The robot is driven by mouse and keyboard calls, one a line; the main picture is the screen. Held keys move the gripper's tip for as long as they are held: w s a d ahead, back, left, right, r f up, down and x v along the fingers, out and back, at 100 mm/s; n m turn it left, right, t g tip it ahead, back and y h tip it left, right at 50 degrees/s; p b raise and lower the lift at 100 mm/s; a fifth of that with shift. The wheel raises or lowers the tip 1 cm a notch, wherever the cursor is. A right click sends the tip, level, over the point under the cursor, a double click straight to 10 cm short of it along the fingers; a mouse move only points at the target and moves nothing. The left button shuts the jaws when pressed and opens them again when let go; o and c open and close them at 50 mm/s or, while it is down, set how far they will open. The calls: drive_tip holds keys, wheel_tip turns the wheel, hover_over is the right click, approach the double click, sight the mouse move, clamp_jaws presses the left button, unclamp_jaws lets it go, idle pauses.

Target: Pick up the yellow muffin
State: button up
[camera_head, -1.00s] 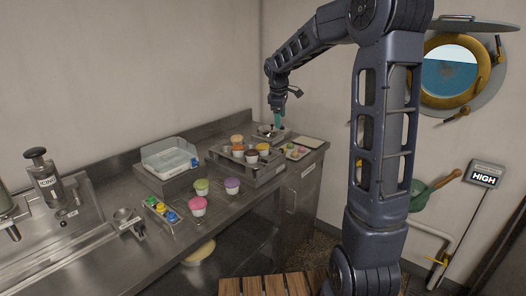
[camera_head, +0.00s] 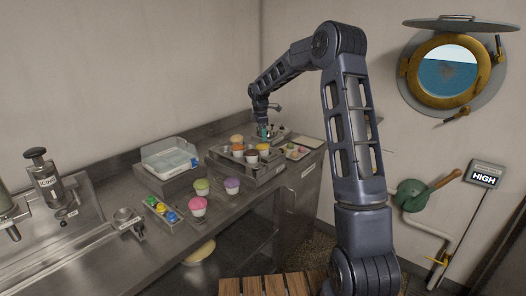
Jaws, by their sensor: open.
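The yellow muffin (camera_head: 263,147) sits in a pale cup at the right side of the raised metal tray (camera_head: 262,178) on the counter. A brown-topped muffin (camera_head: 252,154) is just to its left and nearer, and an orange one (camera_head: 237,139) stands farther left. My gripper (camera_head: 264,134) points down close above or behind the yellow muffin. Its fingers are small and teal, open, and hold nothing that I can see. I cannot tell whether they touch the muffin.
Green, purple and pink cupcakes (camera_head: 198,204) stand on the counter in front. A clear bin (camera_head: 169,158) is left of the tray. A small tray (camera_head: 296,151) with little items lies to the right. The wall is close behind.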

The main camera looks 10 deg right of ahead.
sight(263, 144)
drive_tip(key=f, duration=0.3)
drive_tip(key=shift+w+d, duration=0.1)
drive_tip(key=shift+w, duration=0.1)
drive_tip(key=shift+w+f, duration=0.15)
drive_tip(key=shift+f, duration=1.15)
drive_tip(key=shift+w+f, duration=0.1)
drive_tip(key=shift+f, duration=1.2)
drive_tip(key=shift+c, duration=0.4)
drive_tip(key=c, duration=0.4)
